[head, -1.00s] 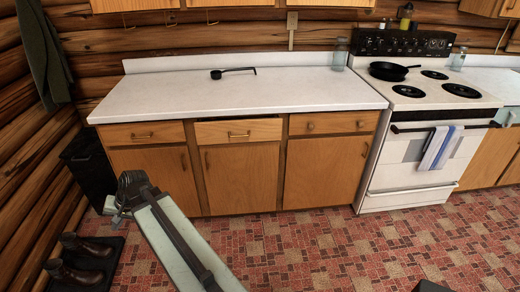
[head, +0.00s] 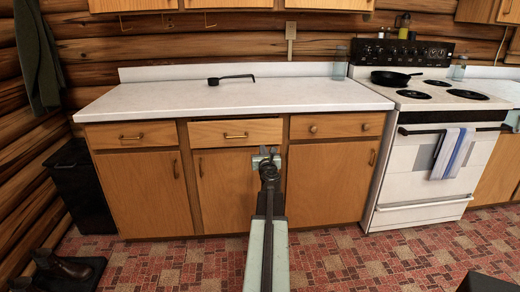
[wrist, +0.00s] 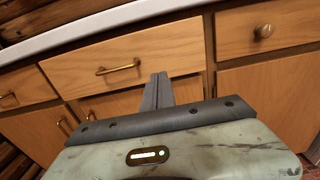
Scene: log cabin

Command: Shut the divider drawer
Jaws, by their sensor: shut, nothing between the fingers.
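The middle drawer (head: 236,132) under the white counter has a wooden front with a brass bar handle (head: 236,136). It appears to stand out slightly from the drawers beside it; I take it as the divider drawer. My gripper (head: 266,155) is shut and empty, in front of the cabinet just below the drawer's right part. In the wrist view the shut fingers (wrist: 158,82) overlap the lower edge of the drawer front (wrist: 125,68), right of its handle (wrist: 118,67). Whether they touch the drawer cannot be told. The drawer's inside is hidden.
A left drawer (head: 130,136) and a right drawer (head: 337,125) flank it, with cabinet doors below. A black ladle (head: 230,79) lies on the counter (head: 160,93). A white stove (head: 430,185) stands right, a black bin (head: 82,190) and boots (head: 60,266) left.

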